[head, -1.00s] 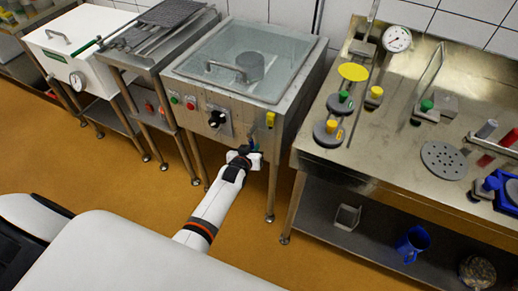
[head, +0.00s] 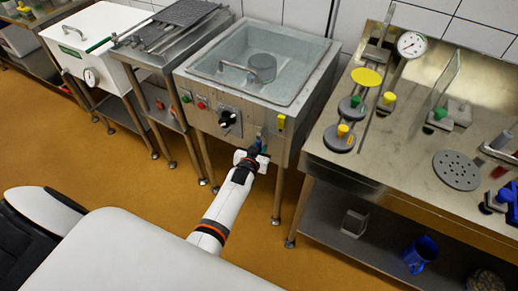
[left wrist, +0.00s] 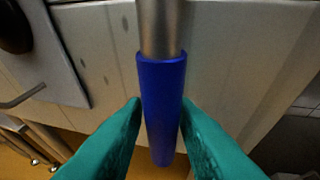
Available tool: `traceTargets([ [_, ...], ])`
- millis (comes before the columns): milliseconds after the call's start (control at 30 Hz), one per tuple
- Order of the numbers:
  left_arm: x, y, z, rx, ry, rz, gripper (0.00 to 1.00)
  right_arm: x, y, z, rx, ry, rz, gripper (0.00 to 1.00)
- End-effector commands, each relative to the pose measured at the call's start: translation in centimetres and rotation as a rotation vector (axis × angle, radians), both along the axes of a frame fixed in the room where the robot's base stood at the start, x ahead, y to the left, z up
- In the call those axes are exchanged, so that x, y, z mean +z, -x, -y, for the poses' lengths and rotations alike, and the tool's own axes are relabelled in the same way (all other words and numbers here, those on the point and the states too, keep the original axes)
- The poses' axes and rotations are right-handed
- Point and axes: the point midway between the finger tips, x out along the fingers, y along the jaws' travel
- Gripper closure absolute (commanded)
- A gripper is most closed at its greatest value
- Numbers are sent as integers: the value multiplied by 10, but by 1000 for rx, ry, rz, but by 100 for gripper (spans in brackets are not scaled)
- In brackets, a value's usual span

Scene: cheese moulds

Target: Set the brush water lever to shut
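The brush water lever is a metal rod with a blue sleeve (left wrist: 163,95), upright in the middle of the left wrist view, with its blue end pointing down. In the head view a small bit of blue (head: 261,142) shows at the front of the steel basin unit (head: 200,110), below its yellow tag (head: 281,122). My left gripper (head: 252,160) is at that front. Its teal fingers (left wrist: 161,112) lie on both sides of the blue sleeve and appear closed against it. The lever's upper end is out of the wrist view. My right gripper is not in view.
The basin front carries a black knob (head: 228,119) and green and red buttons (head: 201,105). A steel table (head: 400,155) with weights and a gauge stands at right, and a rack unit (head: 165,50) at left. Ochre floor (head: 130,180) is clear before them.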

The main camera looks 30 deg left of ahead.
Motion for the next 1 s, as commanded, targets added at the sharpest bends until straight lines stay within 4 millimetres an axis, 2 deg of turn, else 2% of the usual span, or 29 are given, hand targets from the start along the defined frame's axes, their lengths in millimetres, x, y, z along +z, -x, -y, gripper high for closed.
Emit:
traceTargets([
  [67,0,0,0,0,1,0,62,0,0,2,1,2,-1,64],
  [333,0,0,0,1,3,0,62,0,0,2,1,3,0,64],
  [467,3,8,2,1,3,-1,62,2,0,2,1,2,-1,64],
  [567,8,21,4,1,3,-2,62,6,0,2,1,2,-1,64],
  [900,35,85,14,2,4,-1,62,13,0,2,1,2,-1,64],
  [1000,40,98,17,1,3,-1,62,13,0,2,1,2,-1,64],
])
